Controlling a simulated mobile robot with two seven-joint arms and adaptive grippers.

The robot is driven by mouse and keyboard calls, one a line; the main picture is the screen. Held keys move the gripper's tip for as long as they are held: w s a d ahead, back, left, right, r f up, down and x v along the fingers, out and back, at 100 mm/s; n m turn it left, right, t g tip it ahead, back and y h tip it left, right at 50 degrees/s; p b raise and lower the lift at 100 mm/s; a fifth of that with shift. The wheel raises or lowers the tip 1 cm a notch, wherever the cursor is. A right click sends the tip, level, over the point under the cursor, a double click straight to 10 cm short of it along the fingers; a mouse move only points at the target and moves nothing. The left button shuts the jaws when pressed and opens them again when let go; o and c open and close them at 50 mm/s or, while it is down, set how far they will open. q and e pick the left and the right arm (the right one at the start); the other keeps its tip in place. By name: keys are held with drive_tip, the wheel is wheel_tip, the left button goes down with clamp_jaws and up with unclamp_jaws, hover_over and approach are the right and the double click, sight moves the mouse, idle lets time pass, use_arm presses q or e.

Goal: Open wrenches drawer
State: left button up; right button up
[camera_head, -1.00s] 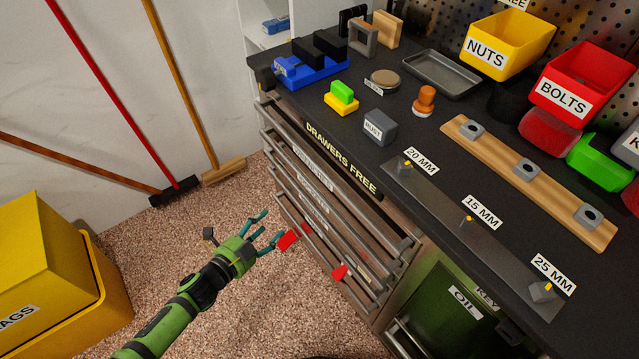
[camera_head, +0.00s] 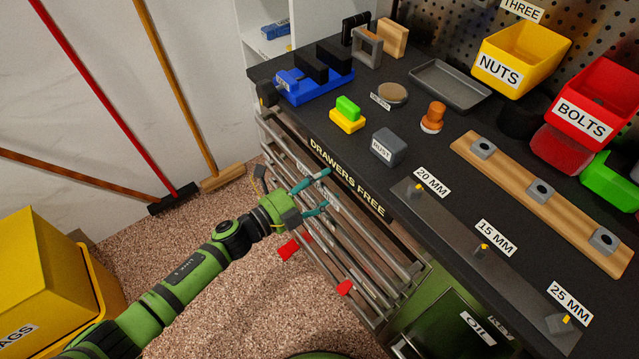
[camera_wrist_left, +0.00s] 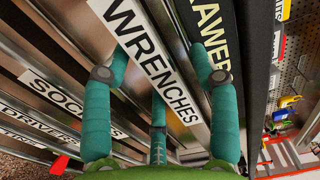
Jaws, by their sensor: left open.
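The wrenches drawer (camera_head: 372,230) is the top drawer of the steel toolchest, just under the "DRAWERS FREE" strip. It looks shut. In the left wrist view its white WRENCHES label (camera_wrist_left: 166,82) runs diagonally between my fingers. My left gripper (camera_head: 322,190) is open at the drawer front, with its teal fingers spread on either side of the label. It holds nothing. I cannot tell whether the fingers touch the drawer's rail. My right gripper is not in view.
Below are the sockets drawer (camera_wrist_left: 54,96) and drivers drawer (camera_wrist_left: 36,120), with red tags (camera_head: 289,249) lower down. The worktop (camera_head: 300,110) overhangs above. A yellow bin (camera_head: 45,275) stands left.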

use_arm(q)
drive_tip(key=shift+c, duration=0.8)
clamp_jaws()
drive_tip(key=p+v, duration=0.1)
drive_tip(key=v, duration=3)
drive_tip(key=shift+a+p, duration=0.2)
drive_tip(key=shift+p, duration=0.15)
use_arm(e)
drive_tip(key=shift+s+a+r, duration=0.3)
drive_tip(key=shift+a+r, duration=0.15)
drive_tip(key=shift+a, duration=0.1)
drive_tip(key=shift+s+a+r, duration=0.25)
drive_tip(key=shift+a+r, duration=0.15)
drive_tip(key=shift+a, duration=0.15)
use_arm(q)
drive_tip(key=shift+s+r, duration=0.1)
drive_tip(key=shift+o, duration=0.8)
unclamp_jaws()
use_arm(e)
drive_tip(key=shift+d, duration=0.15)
